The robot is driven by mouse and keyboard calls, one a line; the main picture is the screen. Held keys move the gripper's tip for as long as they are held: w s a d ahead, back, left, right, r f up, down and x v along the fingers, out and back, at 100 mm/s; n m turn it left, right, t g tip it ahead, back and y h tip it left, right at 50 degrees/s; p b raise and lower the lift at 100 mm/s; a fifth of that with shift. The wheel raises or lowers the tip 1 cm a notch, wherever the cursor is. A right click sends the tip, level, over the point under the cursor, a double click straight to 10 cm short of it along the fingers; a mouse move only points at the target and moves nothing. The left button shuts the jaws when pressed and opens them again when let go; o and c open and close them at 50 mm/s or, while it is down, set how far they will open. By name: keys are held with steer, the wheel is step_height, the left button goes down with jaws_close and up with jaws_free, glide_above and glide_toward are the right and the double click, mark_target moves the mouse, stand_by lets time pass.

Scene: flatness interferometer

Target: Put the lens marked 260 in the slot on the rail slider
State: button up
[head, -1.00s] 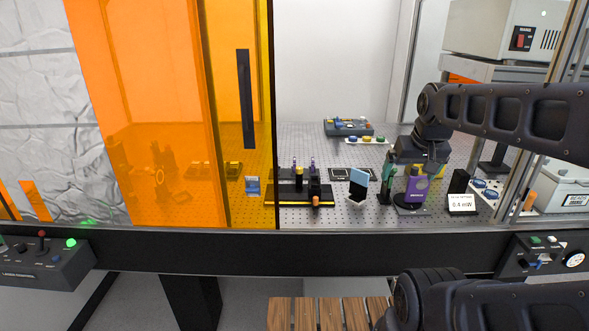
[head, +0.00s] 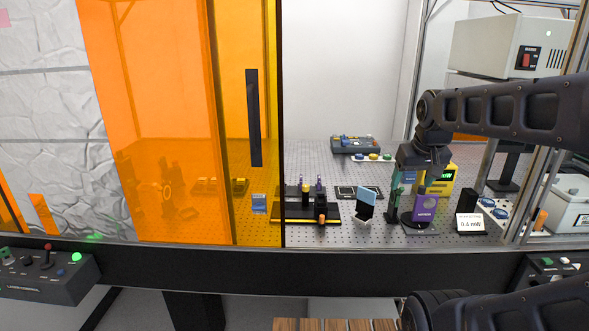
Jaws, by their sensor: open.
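A black rail (head: 290,219) with a yellow front edge lies on the perforated bench, right of the orange panel's edge. A dark slider (head: 321,208) with an orange knob sits on it; its slot is too small to make out. No marking 260 is readable, so I cannot tell which piece is that lens. My gripper (head: 411,177) hangs from the arm at the right, pointing down, behind or above a purple device. It is open; its fingertips are small and partly hidden, and I see nothing held in it.
A white strip with blue and yellow round pieces (head: 374,156) lies before a grey control box (head: 355,145). A tilted blue plate (head: 366,202), the purple device (head: 425,204), a yellow box (head: 445,178) and a power readout (head: 470,223) crowd the right. The orange panel (head: 150,120) covers the left.

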steer(key=w+a+r+n+g, duration=0.1)
steer(key=w+a+r+n, duration=0.1)
steer(key=w, duration=0.5)
steer(key=w+a+r+n, duration=0.2)
steer(key=w, duration=0.4)
steer(key=n+g+h, duration=0.3)
steer(key=n+h, duration=0.2)
steer(key=n, duration=0.8)
glide_above(301, 180)
steer(key=w+a, duration=0.3)
steer(key=a, duration=0.1)
step_height(301, 180, down, 19)
steer(key=shift+y, duration=0.3)
steer(key=x, duration=1)
steer(key=shift+s+d+f, duration=0.15)
steer(key=shift+s+f, duration=0.05)
steer(key=shift+s, duration=0.1)
steer(key=c, duration=1)
steer(key=shift+r, duration=0.1)
steer(key=shift+r, duration=0.1)
